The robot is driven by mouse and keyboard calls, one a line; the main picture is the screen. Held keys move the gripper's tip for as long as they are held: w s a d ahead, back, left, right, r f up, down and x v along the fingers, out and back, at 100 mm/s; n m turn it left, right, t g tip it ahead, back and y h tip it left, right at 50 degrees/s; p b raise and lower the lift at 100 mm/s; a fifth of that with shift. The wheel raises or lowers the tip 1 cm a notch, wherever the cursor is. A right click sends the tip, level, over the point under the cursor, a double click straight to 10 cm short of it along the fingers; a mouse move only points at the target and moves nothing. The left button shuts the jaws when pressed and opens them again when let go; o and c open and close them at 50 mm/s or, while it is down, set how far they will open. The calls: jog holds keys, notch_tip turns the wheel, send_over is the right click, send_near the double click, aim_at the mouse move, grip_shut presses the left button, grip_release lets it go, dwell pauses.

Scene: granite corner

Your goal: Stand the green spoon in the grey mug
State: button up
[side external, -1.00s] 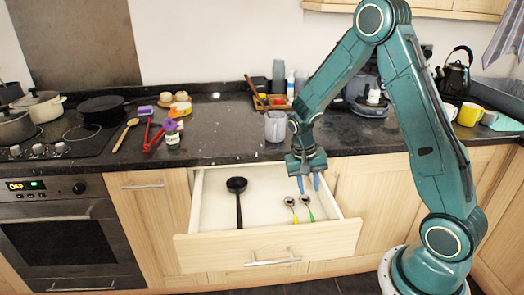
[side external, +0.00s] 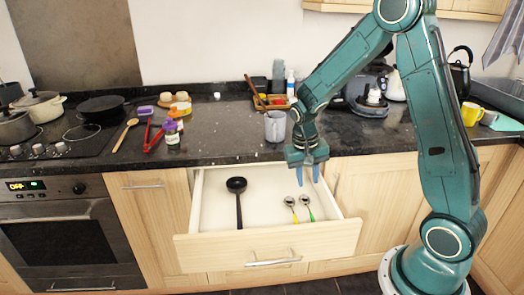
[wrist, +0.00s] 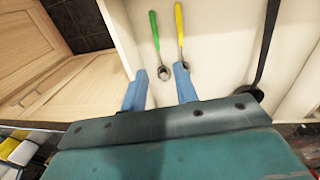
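The green spoon (side external: 310,213) lies in the open drawer, its bowl toward the counter. In the wrist view the green spoon (wrist: 155,30) has its bowl between my fingertips in the picture. The grey mug (side external: 275,126) stands upright on the counter, near its front edge and behind the drawer. My gripper (side external: 308,180) is open and empty, pointing down above the back right of the drawer. In the wrist view my gripper (wrist: 160,72) shows a clear gap between its blue fingers. The fingers appear above the spoons, not touching them.
A yellow-handled spoon (side external: 295,215) lies close beside the green one. A black ladle (side external: 238,200) lies further left in the drawer (side external: 213,238). A tray (side external: 262,106) with utensils stands behind the mug.

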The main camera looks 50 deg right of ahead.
jog(key=s+a+r+n+t, duration=0.2)
jog(key=s+a+r, duration=0.1)
jog(key=r, duration=0.4)
jog(key=s+a+r+n+t, duration=0.1)
jog(key=s+a+r+n, duration=0.1)
jog(key=a+r, duration=0.35)
jog(key=s+a+r+n+t, duration=0.1)
jog(key=s+a+r+n, duration=0.1)
jog(key=s, duration=0.4)
jog(key=s+a+r+n+t+y, duration=0.1)
jog(key=s+a+r+n+t, duration=0.1)
jog(key=s+r, duration=0.3)
jog(key=shift+s+r+n, duration=0.3)
jog(key=shift+s, duration=0.1)
jog(key=c, duration=0.4)
jog(key=shift+o, duration=0.2)
jog(key=shift+w, duration=0.1)
